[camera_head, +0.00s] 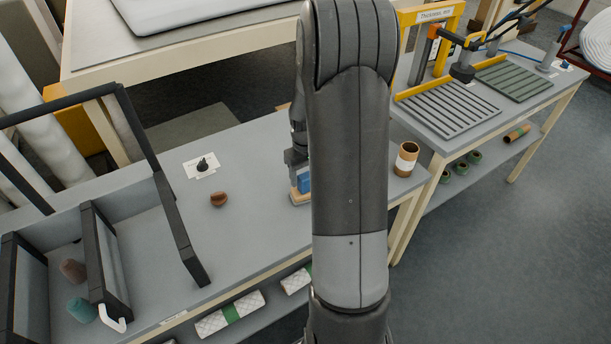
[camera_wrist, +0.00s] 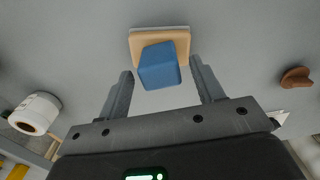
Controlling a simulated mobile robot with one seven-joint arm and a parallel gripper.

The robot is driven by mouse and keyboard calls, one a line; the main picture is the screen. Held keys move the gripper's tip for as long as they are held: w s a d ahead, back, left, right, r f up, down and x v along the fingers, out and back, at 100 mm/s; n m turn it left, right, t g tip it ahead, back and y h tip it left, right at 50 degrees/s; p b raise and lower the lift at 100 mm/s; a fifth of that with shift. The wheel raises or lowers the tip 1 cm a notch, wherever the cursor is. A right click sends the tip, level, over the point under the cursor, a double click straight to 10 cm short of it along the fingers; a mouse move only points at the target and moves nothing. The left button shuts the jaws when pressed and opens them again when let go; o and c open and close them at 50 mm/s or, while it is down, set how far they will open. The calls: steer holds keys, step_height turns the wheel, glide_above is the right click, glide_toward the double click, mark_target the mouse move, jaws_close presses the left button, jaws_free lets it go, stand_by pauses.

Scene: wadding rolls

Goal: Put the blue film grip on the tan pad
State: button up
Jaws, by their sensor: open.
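The blue film grip (camera_wrist: 160,66) is a small blue block. In the wrist view it overlaps the tan pad (camera_wrist: 178,38), turned slightly against the pad's edges. In the head view the blue film grip (camera_head: 304,181) stands over the tan pad (camera_head: 299,199) on the grey bench and appears to rest on it; my arm hides part of both. My gripper (camera_wrist: 161,67) is open, with one finger on each side of the blue film grip and a visible gap on both sides. In the head view my gripper (camera_head: 295,157) is partly hidden behind my arm.
A brown rounded object (camera_head: 219,199) and a black knob on a white card (camera_head: 203,165) lie left on the bench. A brown roll (camera_head: 406,159) stands at the right end. A black frame (camera_head: 172,215) rises at the left. The bench between is clear.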

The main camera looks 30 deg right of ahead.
mark_target(305, 176)
step_height(305, 176, up, 11)
steer(key=s+a+r+t, duration=0.3)
steer(key=s+a+r, duration=0.5)
steer(key=a+r, duration=0.4)
steer(key=s+a+r+t, duration=0.2)
steer(key=s+a, duration=0.6)
steer(key=s, duration=0.5)
steer(key=shift+r+t, duration=0.3)
steer(key=shift+r, duration=0.1)
